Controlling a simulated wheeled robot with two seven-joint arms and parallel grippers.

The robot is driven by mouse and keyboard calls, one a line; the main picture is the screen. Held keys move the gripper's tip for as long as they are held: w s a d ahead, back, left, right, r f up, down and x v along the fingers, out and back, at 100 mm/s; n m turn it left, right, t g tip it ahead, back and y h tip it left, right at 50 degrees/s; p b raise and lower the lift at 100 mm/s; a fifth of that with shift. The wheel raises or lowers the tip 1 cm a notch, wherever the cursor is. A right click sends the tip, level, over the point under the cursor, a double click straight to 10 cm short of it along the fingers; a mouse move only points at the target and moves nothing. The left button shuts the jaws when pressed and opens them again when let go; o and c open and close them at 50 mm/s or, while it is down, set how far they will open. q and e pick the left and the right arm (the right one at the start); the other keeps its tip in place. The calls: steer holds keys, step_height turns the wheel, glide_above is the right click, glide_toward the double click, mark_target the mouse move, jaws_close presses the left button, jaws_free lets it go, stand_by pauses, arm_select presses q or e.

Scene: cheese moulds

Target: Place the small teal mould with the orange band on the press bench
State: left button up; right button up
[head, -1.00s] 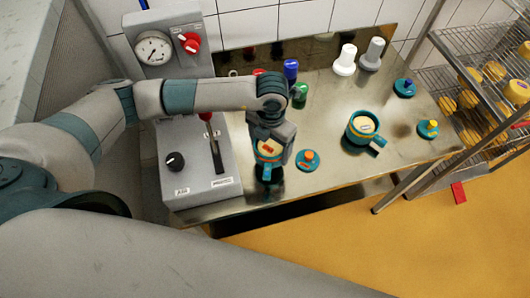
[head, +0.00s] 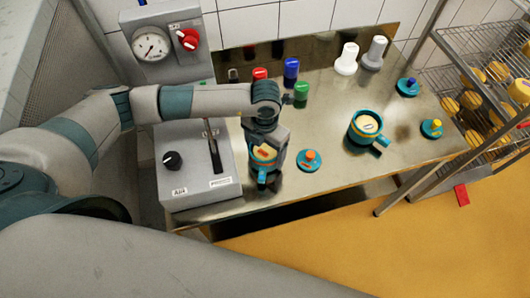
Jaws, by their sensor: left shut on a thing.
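A small teal mould (head: 262,178) with pale cheese in it is at the front of the metal press bench (head: 335,160), left of a teal lid with an orange knob (head: 309,161). An orange-red mark shows at its top; its band is mostly hidden by my fingers. My left gripper (head: 266,152) comes from above and is shut on this mould. I cannot tell whether its base touches the bench. A second, larger teal mould (head: 360,131) with cheese and a side handle stands upright further right. My right gripper is not in view.
Red (head: 260,74), blue (head: 291,69) and green (head: 301,92) items are behind my gripper. White (head: 346,60) and grey (head: 374,54) pieces stand at the back.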

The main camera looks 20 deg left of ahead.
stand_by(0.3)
arm_select(q)
steer(key=shift+f, duration=0.2)
steer(key=o, duration=1.1)
steer(key=shift+r, duration=0.15)
